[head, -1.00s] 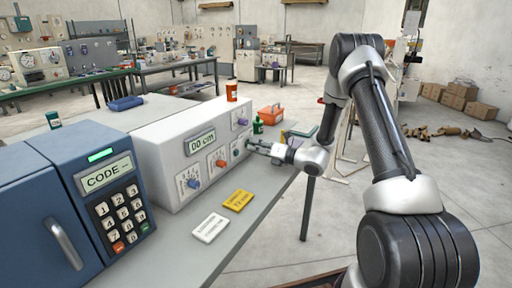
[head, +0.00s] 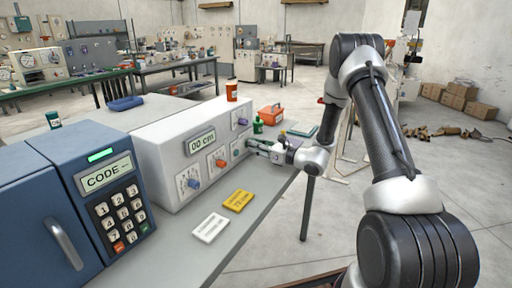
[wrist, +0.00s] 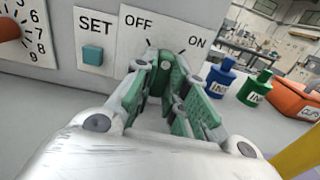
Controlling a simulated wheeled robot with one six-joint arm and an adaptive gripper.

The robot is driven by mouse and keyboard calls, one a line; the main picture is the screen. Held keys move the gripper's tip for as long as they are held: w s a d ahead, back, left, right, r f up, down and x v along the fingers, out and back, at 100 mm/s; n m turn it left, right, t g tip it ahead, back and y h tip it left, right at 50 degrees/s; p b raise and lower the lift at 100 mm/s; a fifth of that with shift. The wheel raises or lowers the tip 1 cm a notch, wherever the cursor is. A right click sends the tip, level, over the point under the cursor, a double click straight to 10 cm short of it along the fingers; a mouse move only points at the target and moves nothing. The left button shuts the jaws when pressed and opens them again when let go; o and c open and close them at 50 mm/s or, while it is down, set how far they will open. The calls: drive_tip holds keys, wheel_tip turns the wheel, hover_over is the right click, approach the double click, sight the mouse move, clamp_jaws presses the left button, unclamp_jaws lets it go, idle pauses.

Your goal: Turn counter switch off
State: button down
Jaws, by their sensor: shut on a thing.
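The white winder console (head: 158,147) stands on the grey bench, with a display (head: 201,142) reading about "00 cm". In the wrist view its front carries an OFF label (wrist: 138,22) and an ON label (wrist: 197,43), with tick marks below them. My gripper (head: 252,146) is at the console's right end; in the wrist view its green-padded fingers (wrist: 163,80) are shut on the green counter switch (wrist: 166,58) below these labels. The fingers hide most of the switch, so I cannot tell which mark it points to.
A teal SET button (wrist: 93,54) and an orange knob (wrist: 8,28) are left of the switch. Blue (wrist: 221,77) and green (wrist: 254,88) bottles and an orange box (wrist: 298,100) are to the right. Yellow (head: 238,200) and white (head: 210,227) cards lie in front.

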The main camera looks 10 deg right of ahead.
drive_tip(key=n, duration=0.4)
drive_tip(key=shift+n, duration=2.1)
drive_tip(key=c, duration=1.4)
unclamp_jaws()
drive_tip(key=shift+c, duration=0.2)
drive_tip(key=v, duration=1.2)
